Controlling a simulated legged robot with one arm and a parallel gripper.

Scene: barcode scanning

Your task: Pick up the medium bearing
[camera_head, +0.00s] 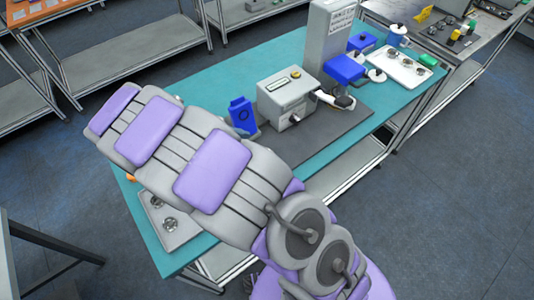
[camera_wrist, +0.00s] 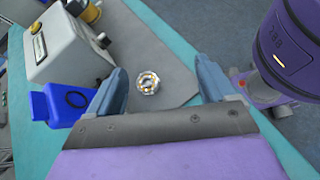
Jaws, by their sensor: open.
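A round metal bearing (camera_wrist: 148,82) lies on the grey mat (camera_wrist: 172,58) in the wrist view; I cannot judge its size class there. My gripper (camera_wrist: 164,76) is open, its two blue-grey fingers on either side of the bearing in the picture, the bearing nearer the left finger. Nothing is held between the fingers. In the head view my arm covers the gripper and this bearing. Other bearings (camera_head: 170,224) sit on a pale tray (camera_head: 177,240) at the table's near left end.
A blue holder (camera_head: 241,115) stands beside a grey machine box (camera_head: 288,95); both show left of my gripper in the wrist view. A white tray (camera_head: 391,59) with several parts lies at the table's right. The teal table (camera_head: 215,82) is bare along its back edge.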

